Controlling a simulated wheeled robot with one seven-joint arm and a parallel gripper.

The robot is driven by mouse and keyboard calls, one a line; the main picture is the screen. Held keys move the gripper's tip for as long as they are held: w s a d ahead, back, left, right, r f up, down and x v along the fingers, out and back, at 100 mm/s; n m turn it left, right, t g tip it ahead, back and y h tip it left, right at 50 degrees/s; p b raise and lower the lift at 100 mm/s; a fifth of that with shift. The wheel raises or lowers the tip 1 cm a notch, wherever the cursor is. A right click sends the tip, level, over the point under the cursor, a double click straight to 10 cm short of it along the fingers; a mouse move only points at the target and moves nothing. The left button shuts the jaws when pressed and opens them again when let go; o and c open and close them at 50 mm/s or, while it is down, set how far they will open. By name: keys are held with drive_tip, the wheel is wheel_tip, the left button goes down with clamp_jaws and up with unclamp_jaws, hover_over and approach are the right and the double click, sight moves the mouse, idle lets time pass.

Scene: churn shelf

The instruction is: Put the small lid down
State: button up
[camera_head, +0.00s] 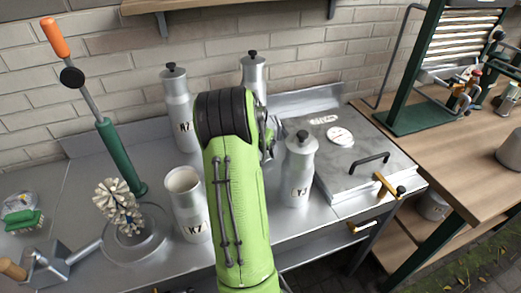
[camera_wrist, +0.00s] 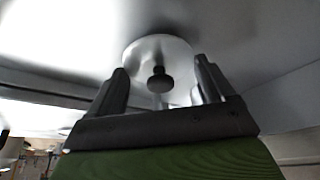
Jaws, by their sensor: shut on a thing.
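The small lid (camera_wrist: 150,50) is a round silvery disc with a black knob (camera_wrist: 158,80), seen in the wrist view. My gripper (camera_wrist: 160,70) is shut on the small lid, with one dark finger at each side of it. In the head view my green arm hides most of the gripper, and only a grey piece of it (camera_head: 269,140) shows at the arm's right edge. An open metal can (camera_head: 190,205) without a lid stands to the left of the arm. I cannot tell how far the lid is from the surface under it.
Lidded metal cans stand at the back left (camera_head: 178,108), behind my arm (camera_head: 253,75) and to its right (camera_head: 299,170). A metal box with a flat cover (camera_head: 340,165) is farther right. A green-handled tool (camera_head: 118,160) stands left on the metal counter (camera_head: 75,190).

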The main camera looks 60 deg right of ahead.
drive_tip(key=o, duration=0.7)
drive_tip(key=shift+f, duration=0.2)
drive_tip(key=o, duration=0.3)
drive_tip(key=shift+r, duration=0.1)
drive_tip(key=shift+r, duration=0.4)
drive_tip(key=p+v, duration=0.2)
drive_tip(key=v, duration=0.9)
drive_tip(key=shift+a+r+p, duration=0.2)
drive_tip(key=shift+r+p, duration=0.05)
drive_tip(key=shift+p, duration=0.1)
